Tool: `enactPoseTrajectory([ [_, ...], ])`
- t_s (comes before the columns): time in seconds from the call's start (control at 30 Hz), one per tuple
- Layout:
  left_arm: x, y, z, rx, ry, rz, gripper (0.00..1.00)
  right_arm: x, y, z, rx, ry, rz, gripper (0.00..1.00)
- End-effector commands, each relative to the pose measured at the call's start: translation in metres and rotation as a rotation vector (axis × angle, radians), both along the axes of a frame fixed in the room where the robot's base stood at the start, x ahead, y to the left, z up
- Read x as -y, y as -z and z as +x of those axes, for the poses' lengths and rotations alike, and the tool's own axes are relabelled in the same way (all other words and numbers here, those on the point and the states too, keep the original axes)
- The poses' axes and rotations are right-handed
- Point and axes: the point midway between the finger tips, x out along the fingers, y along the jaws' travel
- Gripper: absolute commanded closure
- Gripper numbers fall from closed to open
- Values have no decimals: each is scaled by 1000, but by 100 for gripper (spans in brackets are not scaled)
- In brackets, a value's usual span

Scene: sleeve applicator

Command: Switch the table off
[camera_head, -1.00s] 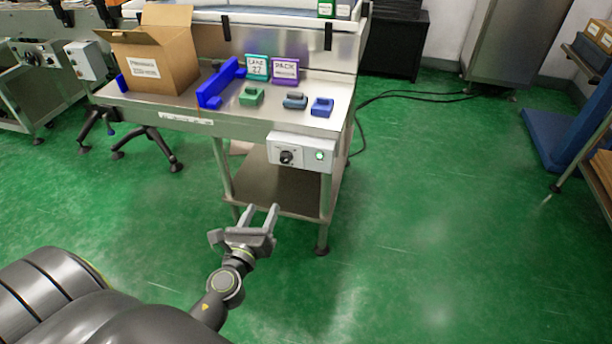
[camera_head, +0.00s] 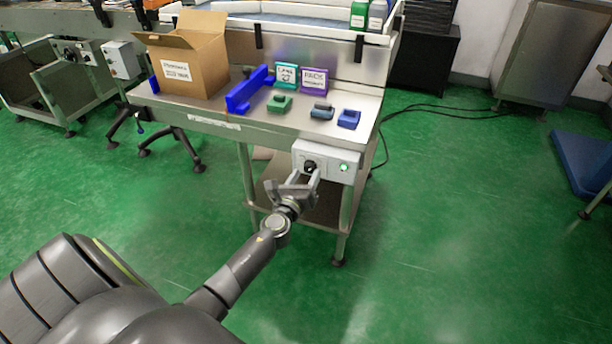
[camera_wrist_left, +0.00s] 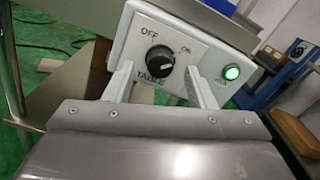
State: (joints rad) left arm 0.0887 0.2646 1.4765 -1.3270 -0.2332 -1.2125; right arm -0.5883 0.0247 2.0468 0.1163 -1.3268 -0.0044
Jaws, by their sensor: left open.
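The table (camera_head: 215,126) is a steel bench with a grey control box (camera_head: 328,163) under its front edge. In the left wrist view the box carries a black rotary knob (camera_wrist_left: 159,60) marked TABLE, with OFF at its upper left and ON at its upper right. The knob's white mark points towards the right, on the ON side. A green lamp (camera_wrist_left: 232,72) right of the knob is lit. My left gripper (camera_head: 306,176) is open in front of the box, its fingers on either side of the knob in the picture. I cannot tell whether they touch it. My right gripper is not in view.
On the table stand an open cardboard box (camera_head: 182,68), a blue bracket (camera_head: 248,92), two small signs and several small blocks. A black cable (camera_head: 440,112) lies on the green floor to the right. The floor right of the table is largely clear.

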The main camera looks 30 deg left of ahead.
Motion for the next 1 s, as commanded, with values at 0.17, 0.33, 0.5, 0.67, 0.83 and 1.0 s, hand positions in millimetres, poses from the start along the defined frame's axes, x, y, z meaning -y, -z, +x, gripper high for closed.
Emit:
enactPoseTrajectory([
  [0.17, -3, 0, 10, 0, 0, 0, 50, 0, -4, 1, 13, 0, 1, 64],
  [0.33, -3, 0, 11, 0, 0, 0, 50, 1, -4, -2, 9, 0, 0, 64],
  [0.5, -3, 0, 11, 0, 0, 0, 58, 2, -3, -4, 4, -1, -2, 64],
  [0.67, -3, 0, 11, 0, 0, 0, 79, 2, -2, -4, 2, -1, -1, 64],
  [0.83, -3, 0, 11, 0, 0, 0, 94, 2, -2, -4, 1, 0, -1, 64],
  [1.0, -3, 0, 10, 3, 0, -14, 94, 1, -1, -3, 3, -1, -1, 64],
])
